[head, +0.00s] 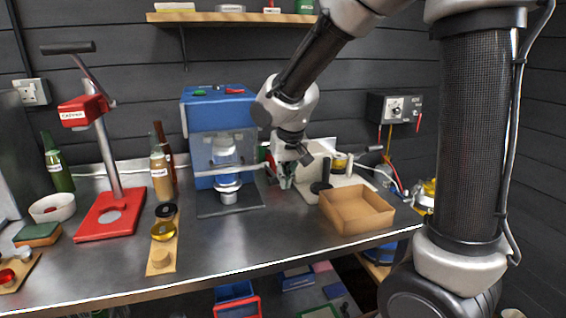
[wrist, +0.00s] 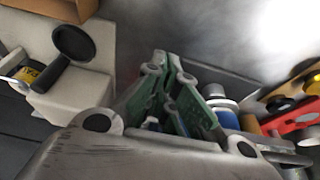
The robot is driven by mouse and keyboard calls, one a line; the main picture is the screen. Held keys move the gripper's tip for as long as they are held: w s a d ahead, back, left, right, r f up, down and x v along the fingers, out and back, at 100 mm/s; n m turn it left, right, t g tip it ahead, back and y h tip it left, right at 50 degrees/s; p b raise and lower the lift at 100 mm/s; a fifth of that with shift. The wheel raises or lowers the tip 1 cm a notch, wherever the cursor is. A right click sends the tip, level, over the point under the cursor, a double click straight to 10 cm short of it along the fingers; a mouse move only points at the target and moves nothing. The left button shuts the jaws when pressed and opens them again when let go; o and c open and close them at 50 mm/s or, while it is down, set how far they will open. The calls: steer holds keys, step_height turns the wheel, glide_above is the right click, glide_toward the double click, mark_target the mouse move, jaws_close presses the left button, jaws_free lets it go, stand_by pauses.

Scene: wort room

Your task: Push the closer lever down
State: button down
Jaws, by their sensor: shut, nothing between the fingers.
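A red bench closer stands at the left of the head view, with a red head (head: 84,110) on a slanted metal post and a red base (head: 110,216). Its lever (head: 68,48) points up and back to a black grip, well above the head. My gripper (head: 284,182) is far to the right of it, low over the bench beside the blue machine (head: 218,110). In the wrist view my gripper's fingers (wrist: 168,92) are together with nothing between them. The lever does not show there.
A cardboard tray (head: 357,209) and a pale device with a black handle (head: 322,180) are close to my gripper. The front bench middle is clear.

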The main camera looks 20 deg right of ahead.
steer(key=shift+s+f, duration=0.25)
steer(key=shift+f, duration=1.05)
